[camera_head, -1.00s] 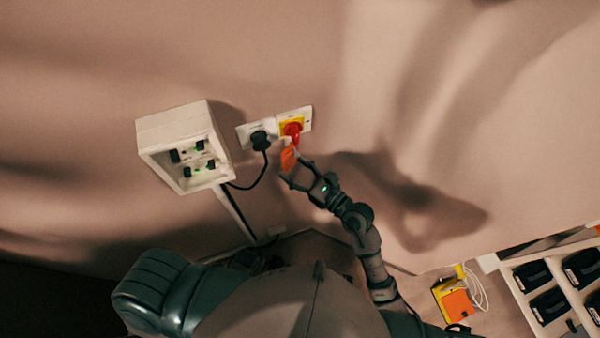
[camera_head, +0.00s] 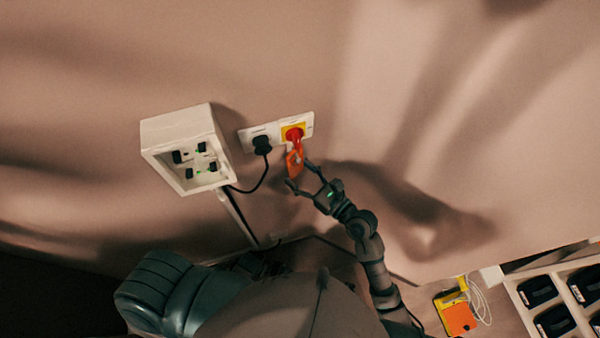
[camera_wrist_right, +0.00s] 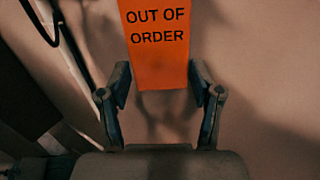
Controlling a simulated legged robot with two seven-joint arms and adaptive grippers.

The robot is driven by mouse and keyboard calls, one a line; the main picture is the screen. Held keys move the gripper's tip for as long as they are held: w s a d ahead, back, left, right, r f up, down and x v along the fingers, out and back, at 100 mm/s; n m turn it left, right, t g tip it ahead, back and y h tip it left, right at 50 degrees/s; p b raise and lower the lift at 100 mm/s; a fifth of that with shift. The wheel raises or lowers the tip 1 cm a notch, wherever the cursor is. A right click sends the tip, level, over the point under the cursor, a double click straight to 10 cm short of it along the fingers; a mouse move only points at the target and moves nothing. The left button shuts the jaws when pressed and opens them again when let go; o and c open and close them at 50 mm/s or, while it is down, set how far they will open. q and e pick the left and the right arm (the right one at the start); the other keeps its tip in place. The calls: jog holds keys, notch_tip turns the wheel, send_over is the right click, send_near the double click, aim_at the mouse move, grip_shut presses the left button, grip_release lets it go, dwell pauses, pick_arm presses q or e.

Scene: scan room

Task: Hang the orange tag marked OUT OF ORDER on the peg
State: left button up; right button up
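The orange tag (camera_head: 294,163) hangs just below the red switch handle (camera_head: 294,136) on the wall. In the right wrist view the tag (camera_wrist_right: 158,45) reads OUT OF ORDER. My right gripper (camera_head: 299,174) is just below the tag. In the right wrist view my right gripper (camera_wrist_right: 161,80) is open, its fingertips on either side of the tag's lower end with a small gap at the right. The tag's top is out of the wrist view, and I cannot make out a separate peg or what bears the tag. My left gripper is not in view.
Left of the switch is a black plug (camera_head: 261,145) with a cable to a white box (camera_head: 172,132) on the wall. At the lower right are a yellow and orange item (camera_head: 459,319) with a white cord, and a white rack (camera_head: 520,301) with dark devices.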

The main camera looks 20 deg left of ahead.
jog(key=shift+o, duration=0.9)
jog(key=shift+d, duration=0.1)
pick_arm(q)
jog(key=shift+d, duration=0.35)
pick_arm(e)
jog(key=shift+d, duration=0.1)
